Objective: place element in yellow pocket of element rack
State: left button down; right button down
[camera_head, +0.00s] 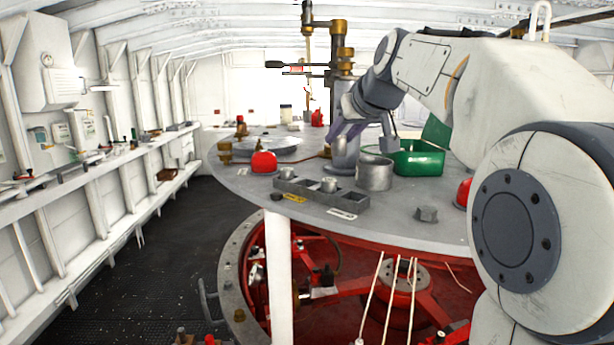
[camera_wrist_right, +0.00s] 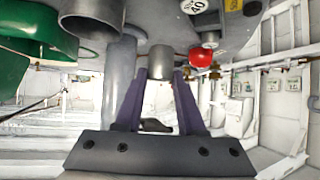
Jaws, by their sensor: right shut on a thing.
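The grey element rack (camera_head: 310,198) lies on the round table. It has a yellow label (camera_head: 294,197) and a white label on its front edge. A small metal cylinder (camera_head: 329,184) sits in the rack and another shows near its left end. My right gripper (camera_head: 350,130) is above the table, behind the rack and to its right. In the right wrist view its purple fingers (camera_wrist_right: 160,78) are shut on a small silver cylindrical element (camera_wrist_right: 160,63). The rack (camera_wrist_right: 236,28) is at upper right there, apart from the held element. In the head view the held element cannot be made out. My left gripper is not in view.
A tall grey vessel (camera_head: 346,152) and a wide metal cup (camera_head: 374,173) stand close to the right gripper. A green bin (camera_head: 418,160) is to their right. A red dome (camera_head: 264,162) is behind the rack's left end. A hex nut (camera_head: 426,213) lies near the front edge.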

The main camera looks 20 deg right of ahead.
jog(key=w+a+f, duration=0.1)
jog(key=a, duration=0.1)
jog(key=w+a+f+p, duration=0.1)
jog(key=a, duration=0.1)
jog(key=w+a+f, duration=0.1)
jog(key=a+f, duration=0.1)
notch_tip(320, 180, down, 4)
jog(key=shift+r+p, duration=0.1)
jog(key=shift+p, duration=0.55)
jog(key=shift+f, duration=0.2)
jog(key=shift+f+b, duration=0.15)
jog(key=shift+b, duration=0.15)
jog(key=c, duration=0.5)
grip_release()
